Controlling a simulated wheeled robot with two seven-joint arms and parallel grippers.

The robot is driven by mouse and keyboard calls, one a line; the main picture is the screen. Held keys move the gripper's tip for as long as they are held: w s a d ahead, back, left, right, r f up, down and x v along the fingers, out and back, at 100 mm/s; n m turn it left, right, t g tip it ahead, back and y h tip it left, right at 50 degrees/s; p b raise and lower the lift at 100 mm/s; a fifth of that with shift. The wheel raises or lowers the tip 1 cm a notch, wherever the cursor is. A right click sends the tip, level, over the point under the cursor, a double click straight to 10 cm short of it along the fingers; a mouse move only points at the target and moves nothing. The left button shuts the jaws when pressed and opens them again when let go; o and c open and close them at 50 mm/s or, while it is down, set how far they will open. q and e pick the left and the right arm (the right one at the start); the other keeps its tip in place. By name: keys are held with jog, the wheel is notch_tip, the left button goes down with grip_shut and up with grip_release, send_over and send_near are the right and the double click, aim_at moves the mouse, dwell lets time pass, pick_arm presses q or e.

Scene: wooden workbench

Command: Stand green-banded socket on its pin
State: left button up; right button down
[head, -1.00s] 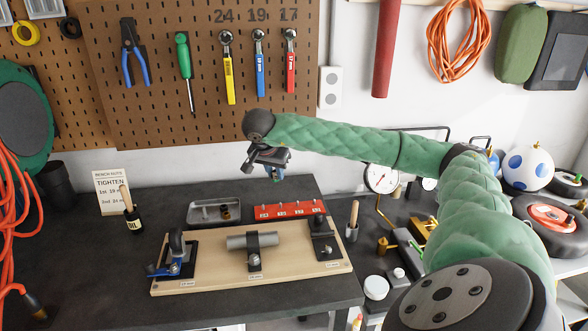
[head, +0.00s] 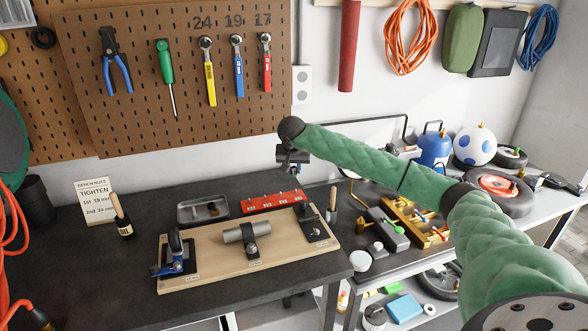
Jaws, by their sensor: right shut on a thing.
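My right gripper (head: 291,160) hangs in the air above and behind the right end of the red rail (head: 256,204). It is seen from behind, partly covered by its own wrist. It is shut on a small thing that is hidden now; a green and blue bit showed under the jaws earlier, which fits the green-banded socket. The red rail has several small pins and white labels on its top and lies at the back of the bench. No socket can be made out clearly on the pins. My left gripper is not in view.
A grey metal tray (head: 190,221) with small dark parts is left of the rail. A wooden board (head: 212,274) with clamps and a grey cylinder (head: 240,232) lies in front. A brush (head: 332,201) stands right of it.

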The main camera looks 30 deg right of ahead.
jog(key=shift+s+d+n, duration=0.1)
jog(key=shift+d+n, duration=0.3)
jog(key=shift+d, duration=0.15)
jog(key=shift+w+a+r+n+t+y, duration=0.1)
jog(key=shift+w+n+t+y, duration=0.15)
jog(key=shift+n+y, duration=0.45)
jog(key=shift+n, duration=0.7)
jog(key=shift+f+b, duration=0.35)
jog(key=shift+f, duration=1)
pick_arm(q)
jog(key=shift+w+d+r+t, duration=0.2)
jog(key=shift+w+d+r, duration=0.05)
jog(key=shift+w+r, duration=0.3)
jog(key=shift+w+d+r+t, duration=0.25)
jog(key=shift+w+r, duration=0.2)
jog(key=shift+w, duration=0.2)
pick_arm(e)
jog(key=shift+f, duration=1.15)
pick_arm(q)
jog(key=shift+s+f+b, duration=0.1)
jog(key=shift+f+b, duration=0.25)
jog(key=shift+b, duration=0.15)
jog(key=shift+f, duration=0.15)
pick_arm(e)
jog(key=shift+f, duration=0.1)
pick_arm(q)
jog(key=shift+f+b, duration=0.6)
jog(key=shift+b, duration=0.15)
pick_arm(e)
jog(key=shift+f, duration=0.75)
